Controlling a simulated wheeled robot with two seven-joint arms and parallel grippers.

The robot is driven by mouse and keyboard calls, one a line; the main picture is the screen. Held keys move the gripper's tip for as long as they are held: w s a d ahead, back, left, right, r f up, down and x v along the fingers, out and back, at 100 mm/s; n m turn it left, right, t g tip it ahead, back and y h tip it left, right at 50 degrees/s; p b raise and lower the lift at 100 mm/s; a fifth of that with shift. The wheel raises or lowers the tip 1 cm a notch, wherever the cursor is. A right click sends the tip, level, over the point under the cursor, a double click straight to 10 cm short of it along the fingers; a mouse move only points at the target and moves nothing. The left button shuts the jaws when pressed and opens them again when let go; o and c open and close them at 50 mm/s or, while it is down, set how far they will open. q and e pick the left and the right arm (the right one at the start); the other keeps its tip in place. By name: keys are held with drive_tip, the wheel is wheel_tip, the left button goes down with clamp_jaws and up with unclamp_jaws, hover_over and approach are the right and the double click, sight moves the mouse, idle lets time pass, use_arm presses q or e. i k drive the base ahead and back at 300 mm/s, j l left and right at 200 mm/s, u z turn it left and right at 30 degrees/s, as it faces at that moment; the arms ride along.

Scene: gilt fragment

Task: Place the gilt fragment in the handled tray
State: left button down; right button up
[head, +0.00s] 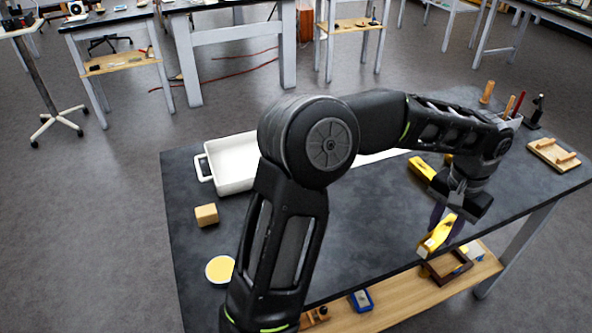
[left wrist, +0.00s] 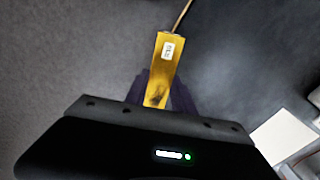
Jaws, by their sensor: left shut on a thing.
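The gilt fragment (head: 437,236) is a gold, flat, elongated piece. It hangs tilted in my left gripper (head: 447,216), near the table's front right edge in the head view. In the left wrist view the fragment (left wrist: 166,62) shows a small white label and a thin stick or cord at its far end, between dark purple fingers (left wrist: 158,92). The left gripper is shut on it. The white handled tray (head: 205,174) stands at the table's left side, far from the gripper; my left arm hides its right part. My right gripper is not in view.
On the dark table (head: 358,235) are a tan block (head: 206,215), a round yellow-topped dish (head: 220,269), another yellow piece (head: 421,168) and a wooden stand (head: 554,154). Upright tools stand at the back right. A wooden shelf (head: 400,300) with small items lies below. The table's middle is clear.

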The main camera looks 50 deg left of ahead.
sight(242, 165)
drive_tip(key=k, duration=0.9)
drive_tip(key=z, duration=1.05)
drive_tip(key=k+j+z, duration=0.15)
drive_tip(key=k+j, duration=0.3)
drive_tip(key=j, duration=0.15)
drive_tip(key=k+j, duration=0.65)
drive_tip(key=j, duration=0.25)
drive_tip(key=k+j, duration=0.3)
drive_tip(key=j, duration=0.15)
drive_tip(key=k+j, duration=0.3)
drive_tip(key=j, duration=0.15)
drive_tip(key=i+j, duration=0.4)
drive_tip(key=j, duration=0.1)
